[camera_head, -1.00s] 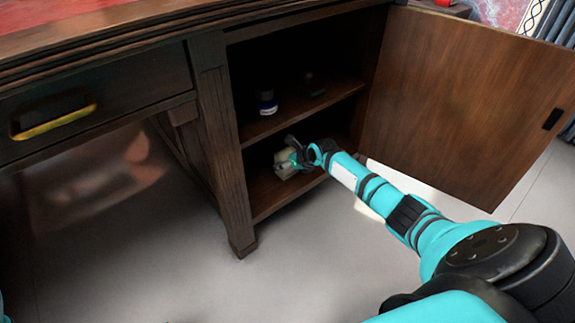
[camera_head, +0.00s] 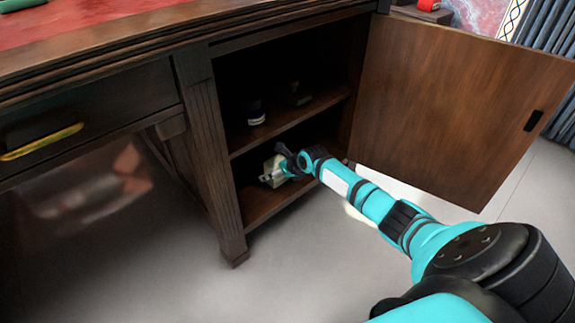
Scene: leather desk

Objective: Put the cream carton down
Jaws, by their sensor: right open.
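The cream carton (camera_head: 270,168) is in the lower compartment of the open desk cabinet, on or just above the bottom board (camera_head: 257,206); I cannot tell whether it touches the board. My right gripper (camera_head: 277,172) is at the carton, reaching in from the right. Its fingers are open and overlap the carton in this view, so part of the carton is hidden. My left gripper is not in view.
A middle shelf (camera_head: 300,116) sits above the gripper and carries a small dark jar with a white band (camera_head: 256,113) and a dark item (camera_head: 296,95). The cabinet door (camera_head: 455,110) stands open at right. A drawer with a brass handle (camera_head: 42,143) is at left.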

